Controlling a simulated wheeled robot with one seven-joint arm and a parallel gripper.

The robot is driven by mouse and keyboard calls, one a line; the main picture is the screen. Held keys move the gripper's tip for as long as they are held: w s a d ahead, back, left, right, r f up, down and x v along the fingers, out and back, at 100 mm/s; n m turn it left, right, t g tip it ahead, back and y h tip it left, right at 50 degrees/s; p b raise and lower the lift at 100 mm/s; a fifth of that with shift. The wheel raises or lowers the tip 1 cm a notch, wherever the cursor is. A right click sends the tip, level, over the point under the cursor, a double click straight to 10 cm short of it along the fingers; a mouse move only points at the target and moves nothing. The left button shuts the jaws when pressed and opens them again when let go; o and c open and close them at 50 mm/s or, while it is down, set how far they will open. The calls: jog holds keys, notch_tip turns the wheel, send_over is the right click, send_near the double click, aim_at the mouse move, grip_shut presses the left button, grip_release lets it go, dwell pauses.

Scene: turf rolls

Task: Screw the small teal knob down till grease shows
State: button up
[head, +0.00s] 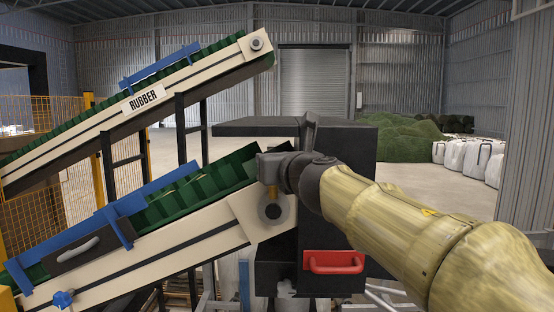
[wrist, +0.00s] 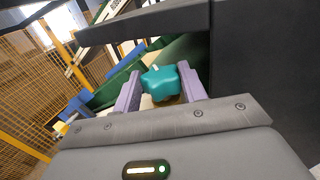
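The teal knob (wrist: 163,83) is star-shaped, with a small pale stub at its top edge, and sits between the two lilac fingers of my gripper (wrist: 162,87) in the wrist view. The knob fills the gap, and both fingers appear to touch its sides. Below it a bit of yellowish-brown surface shows. In the head view my gripper (head: 272,167) is at the upper end of the lower conveyor, over a brass-coloured fitting (head: 272,191) above a round bearing (head: 273,211). The knob is hidden there. I cannot make out any grease.
The lower conveyor (head: 165,258) and upper conveyor (head: 75,128), labelled RUBBER, slope up from the left. A black machine housing (head: 350,145) with a red handle (head: 334,262) stands close behind my arm. A blue star knob (head: 62,299) is at lower left. Open floor lies beyond.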

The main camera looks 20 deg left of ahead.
jog(key=shift+d, duration=0.1)
jog(key=shift+c, duration=0.3)
jog(key=shift+a, duration=0.2)
jog(key=shift+s+m+t+h+p, duration=0.1)
jog(key=shift+m+t+h+p, duration=0.35)
jog(key=shift+h, duration=0.25)
jog(key=shift+a+r+m+t+h+p, duration=0.15)
jog(key=shift+m+t+h+p, duration=0.25)
jog(key=shift+m+h, duration=0.45)
jog(key=m+h, duration=0.1)
jog(key=h, duration=0.1)
jog(key=m+t+h+p, duration=0.1)
jog(key=h, duration=0.1)
jog(key=m+h, duration=0.2)
jog(key=h, duration=0.1)
jog(key=shift+a+t+p, duration=0.3)
jog(key=shift+t+p, duration=0.05)
jog(key=shift+p, duration=0.05)
jog(key=shift+a+m+h+p, duration=0.1)
jog(key=shift+m+h+p, duration=0.75)
jog(key=shift+m+h, duration=0.75)
jog(key=shift+h, duration=0.55)
